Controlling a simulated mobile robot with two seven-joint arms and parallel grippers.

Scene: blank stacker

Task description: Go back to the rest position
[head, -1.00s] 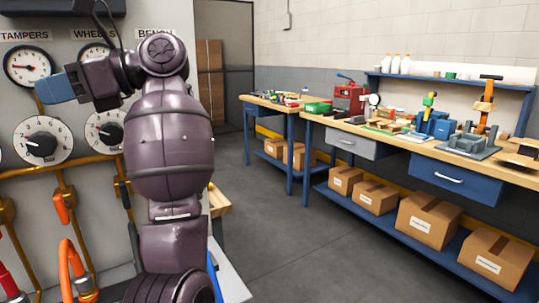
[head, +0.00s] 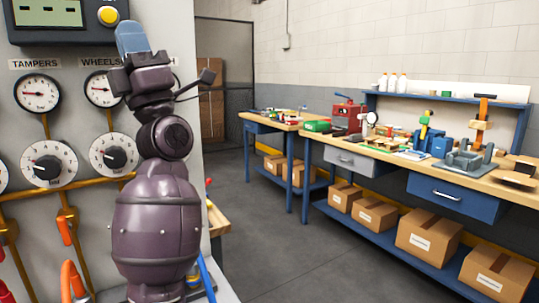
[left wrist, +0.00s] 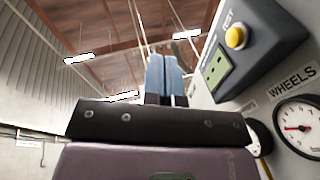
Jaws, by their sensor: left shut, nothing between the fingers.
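My left gripper (head: 131,38) is raised in front of the grey control panel, its blue fingers pointing up beside the display box at the top left. In the left wrist view its two blue fingers (left wrist: 164,75) are together with nothing between them. My left arm stands upright in the left part of the head view and hides part of the panel. My right gripper is in neither view.
The panel has dial gauges (head: 38,93), black knobs (head: 48,164), and a display box with a yellow button (head: 108,15). Workbenches (head: 405,160) with tools stand at the right, with cardboard boxes (head: 428,232) on the lower shelf. The grey floor (head: 290,245) between is clear.

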